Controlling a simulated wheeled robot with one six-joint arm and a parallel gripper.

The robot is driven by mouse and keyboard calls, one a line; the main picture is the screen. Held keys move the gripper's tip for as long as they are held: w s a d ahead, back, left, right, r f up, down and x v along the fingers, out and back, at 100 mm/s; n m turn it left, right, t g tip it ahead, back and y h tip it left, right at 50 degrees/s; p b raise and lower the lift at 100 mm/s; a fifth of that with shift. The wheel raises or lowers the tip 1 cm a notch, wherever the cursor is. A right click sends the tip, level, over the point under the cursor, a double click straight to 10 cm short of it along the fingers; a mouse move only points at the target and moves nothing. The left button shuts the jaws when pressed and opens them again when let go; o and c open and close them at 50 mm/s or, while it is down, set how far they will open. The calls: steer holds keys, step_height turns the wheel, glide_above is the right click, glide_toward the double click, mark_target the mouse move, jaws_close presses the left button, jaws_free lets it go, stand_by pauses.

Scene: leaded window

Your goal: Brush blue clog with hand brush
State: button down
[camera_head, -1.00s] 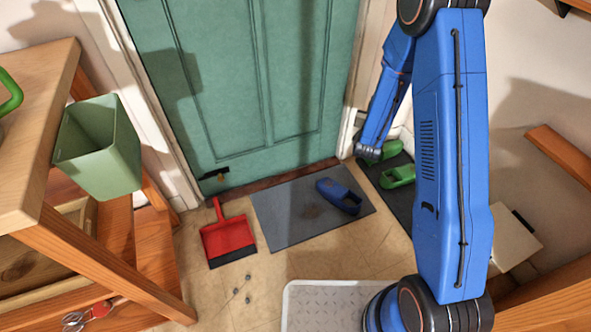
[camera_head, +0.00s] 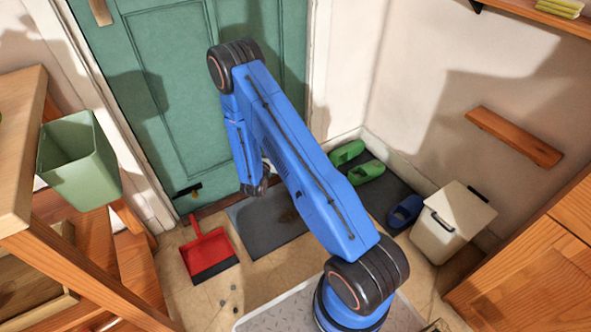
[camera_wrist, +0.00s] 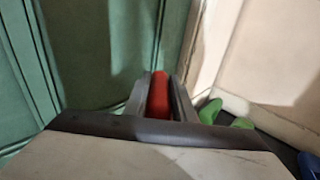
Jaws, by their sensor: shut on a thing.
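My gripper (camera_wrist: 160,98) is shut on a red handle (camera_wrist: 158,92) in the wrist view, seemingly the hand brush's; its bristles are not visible. A blue clog (camera_head: 405,211) lies on the dark mat (camera_head: 385,192) at the right, near green clogs (camera_head: 359,161). It also shows at the lower right edge of the wrist view (camera_wrist: 309,164). The grey mat (camera_head: 262,238) by the door is partly covered by my arm, and no blue clog shows on its visible part. A dark smudge marks this mat.
A red dustpan (camera_head: 208,256) lies left of the grey mat, with several small dark bits (camera_head: 233,292) near it. A pale bin (camera_head: 448,228) stands right of the dark mat. The teal door (camera_head: 180,100) closes the back.

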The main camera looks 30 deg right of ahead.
steer(key=s+d+f+m+g+h, duration=0.1)
steer(key=s+d+f+m+g, duration=0.1)
steer(key=f, duration=0.6)
steer(key=s+d+f+m+g+h, duration=0.2)
steer(key=s+d+f, duration=0.3)
steer(key=f, duration=0.4)
steer(key=shift+s+g, duration=0.5)
steer(key=shift+s, duration=0.05)
steer(key=shift+f, duration=0.1)
steer(key=shift+a, duration=0.1)
